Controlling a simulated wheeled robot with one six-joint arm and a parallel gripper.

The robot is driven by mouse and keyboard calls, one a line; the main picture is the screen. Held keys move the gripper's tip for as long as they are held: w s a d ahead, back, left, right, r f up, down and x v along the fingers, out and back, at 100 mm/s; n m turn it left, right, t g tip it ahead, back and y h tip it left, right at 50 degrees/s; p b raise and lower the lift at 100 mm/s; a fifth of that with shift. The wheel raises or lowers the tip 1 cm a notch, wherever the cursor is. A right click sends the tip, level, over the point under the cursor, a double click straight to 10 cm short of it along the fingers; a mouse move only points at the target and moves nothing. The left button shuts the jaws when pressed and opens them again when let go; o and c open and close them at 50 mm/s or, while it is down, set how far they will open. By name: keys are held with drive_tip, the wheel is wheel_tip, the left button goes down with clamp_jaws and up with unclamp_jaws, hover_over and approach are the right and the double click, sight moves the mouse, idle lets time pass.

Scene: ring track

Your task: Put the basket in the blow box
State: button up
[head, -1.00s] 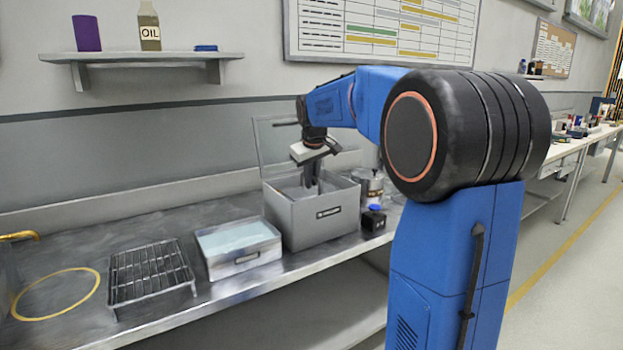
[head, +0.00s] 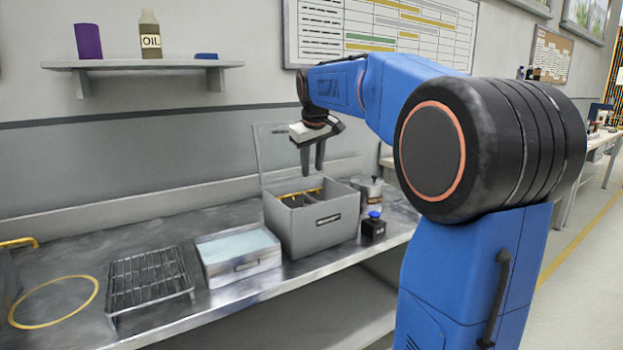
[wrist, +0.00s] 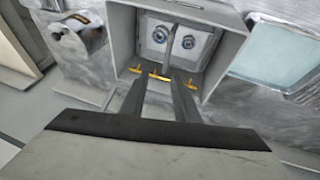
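The grey blow box (head: 300,238) stands on the metal bench with its clear lid (head: 272,152) raised at the back. In the wrist view the fingertips (wrist: 161,78) appear close to the yellow handle pieces. The basket's lower part is hidden by the box walls.
Left of the box are a tray of pale blue liquid (head: 238,248), a wire rack (head: 148,280) and a yellow ring mark (head: 55,302).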

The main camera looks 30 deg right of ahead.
drive_tip(key=d+v, duration=0.1)
drive_tip(key=v, duration=0.3)
drive_tip(key=s+a+f+y, duration=0.1)
drive_tip(key=s+a+f, duration=0.45)
drive_tip(key=s, duration=0.35)
drive_tip(key=s+a+f, duration=0.5)
drive_tip(key=s+a, duration=0.2)
drive_tip(key=s, duration=0.3)
drive_tip(key=s+a+f, duration=0.2)
drive_tip(key=s+f, duration=0.6)
drive_tip(key=s+a+f+y, duration=0.1)
drive_tip(key=s+a+f, duration=0.2)
drive_tip(key=s+f, duration=0.5)
drive_tip(key=shift+s+f+m, duration=0.15)
drive_tip(key=shift+f+m, duration=0.1)
drive_tip(key=shift+m, duration=0.15)
